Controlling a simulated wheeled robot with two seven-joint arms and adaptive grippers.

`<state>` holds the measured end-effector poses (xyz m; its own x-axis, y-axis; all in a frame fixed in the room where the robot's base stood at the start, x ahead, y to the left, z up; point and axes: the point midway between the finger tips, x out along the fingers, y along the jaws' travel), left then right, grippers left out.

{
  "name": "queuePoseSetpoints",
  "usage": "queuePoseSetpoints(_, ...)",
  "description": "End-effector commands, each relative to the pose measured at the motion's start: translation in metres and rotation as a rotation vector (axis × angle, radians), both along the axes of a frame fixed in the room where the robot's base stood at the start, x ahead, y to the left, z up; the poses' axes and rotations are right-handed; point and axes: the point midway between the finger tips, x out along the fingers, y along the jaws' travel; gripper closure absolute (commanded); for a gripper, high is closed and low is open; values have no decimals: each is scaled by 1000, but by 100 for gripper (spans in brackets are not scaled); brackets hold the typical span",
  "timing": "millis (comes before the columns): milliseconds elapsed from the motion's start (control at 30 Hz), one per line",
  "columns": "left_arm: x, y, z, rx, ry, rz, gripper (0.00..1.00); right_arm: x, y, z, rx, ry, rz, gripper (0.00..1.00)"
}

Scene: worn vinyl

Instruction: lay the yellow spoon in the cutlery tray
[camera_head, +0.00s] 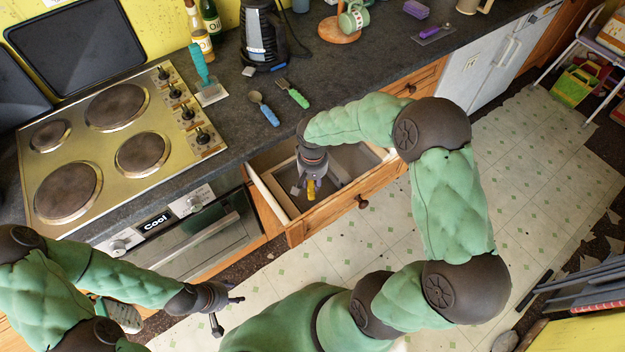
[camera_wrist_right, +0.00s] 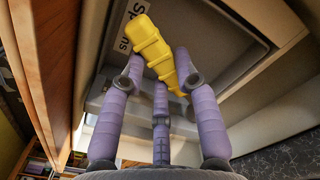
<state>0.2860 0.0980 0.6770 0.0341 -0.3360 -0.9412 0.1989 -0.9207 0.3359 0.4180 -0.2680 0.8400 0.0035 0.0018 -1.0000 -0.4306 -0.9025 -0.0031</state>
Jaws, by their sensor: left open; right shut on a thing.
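The yellow spoon (camera_head: 311,190) is in my right gripper (camera_head: 308,182), over the open drawer in the head view. In the right wrist view its ridged yellow handle (camera_wrist_right: 158,48) lies between the fingers of my right gripper (camera_wrist_right: 160,82), which is shut on it. The spoon's bowl is not clear to see. The grey cutlery tray (camera_head: 290,204) lies inside the drawer; in the right wrist view, the tray (camera_wrist_right: 222,40) shows behind the spoon with a label, partly covered, reading "Sp…ns". My left gripper (camera_head: 228,308) is open and empty, low in front of the oven.
The open wooden drawer (camera_head: 333,211) juts out from under the dark counter. A blue-handled spoon (camera_head: 264,108) and a green-handled fork (camera_head: 292,93) lie on the counter. The stove (camera_head: 120,140) is to the left. The floor on the right is mostly clear.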

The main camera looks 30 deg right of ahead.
Motion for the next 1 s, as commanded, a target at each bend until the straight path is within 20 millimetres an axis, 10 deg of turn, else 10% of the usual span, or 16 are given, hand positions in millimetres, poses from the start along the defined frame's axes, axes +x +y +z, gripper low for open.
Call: queuePoseSetpoints(1000,0,0,-50,0,0,0,50,0,0,-70,0,0,0,99)
